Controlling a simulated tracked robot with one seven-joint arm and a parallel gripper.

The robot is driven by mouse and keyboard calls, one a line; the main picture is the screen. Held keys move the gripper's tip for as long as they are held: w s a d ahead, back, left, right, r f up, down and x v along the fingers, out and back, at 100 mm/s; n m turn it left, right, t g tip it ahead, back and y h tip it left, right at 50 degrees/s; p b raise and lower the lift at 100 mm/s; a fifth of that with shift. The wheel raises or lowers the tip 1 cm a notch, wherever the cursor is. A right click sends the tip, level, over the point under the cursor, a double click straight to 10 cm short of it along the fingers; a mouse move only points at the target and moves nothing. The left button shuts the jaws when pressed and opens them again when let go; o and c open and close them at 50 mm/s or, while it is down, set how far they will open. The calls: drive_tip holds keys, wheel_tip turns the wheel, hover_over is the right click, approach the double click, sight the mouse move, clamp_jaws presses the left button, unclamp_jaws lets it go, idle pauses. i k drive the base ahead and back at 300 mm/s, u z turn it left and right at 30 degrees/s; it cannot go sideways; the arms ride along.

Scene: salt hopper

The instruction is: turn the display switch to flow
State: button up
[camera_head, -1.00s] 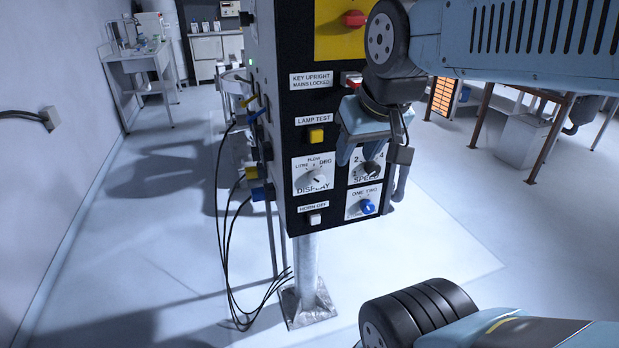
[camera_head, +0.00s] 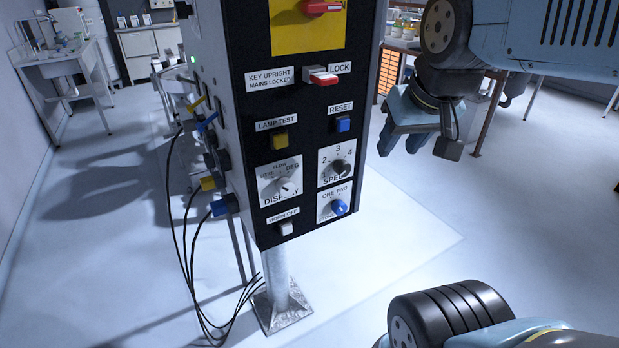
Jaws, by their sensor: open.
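The display switch (camera_head: 288,188) is a small pale knob on a white plate marked DISPLAY, low on the left of the black control panel (camera_head: 247,113). FLOW is printed above the knob's centre, with DEG to its upper right and another label to its upper left. I cannot tell surely which label the knob points to. My gripper (camera_head: 403,142) is to the right of the panel, higher than the display switch. Its blue fingers point down, apart and empty, touching no control.
A speed knob (camera_head: 338,168) sits right of the display switch, with a blue ONE/TWO knob (camera_head: 338,207) below it. A yellow lamp test button (camera_head: 280,138), blue reset button (camera_head: 343,124) and white horn button (camera_head: 285,228) are close by. Cables (camera_head: 188,270) hang left.

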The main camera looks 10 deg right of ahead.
sight(285, 188)
drive_tip(key=z, duration=0.15)
drive_tip(key=k, duration=2.25)
drive_tip(key=u, duration=0.7)
drive_tip(key=i, duration=1)
drive_tip(key=z, duration=0.05)
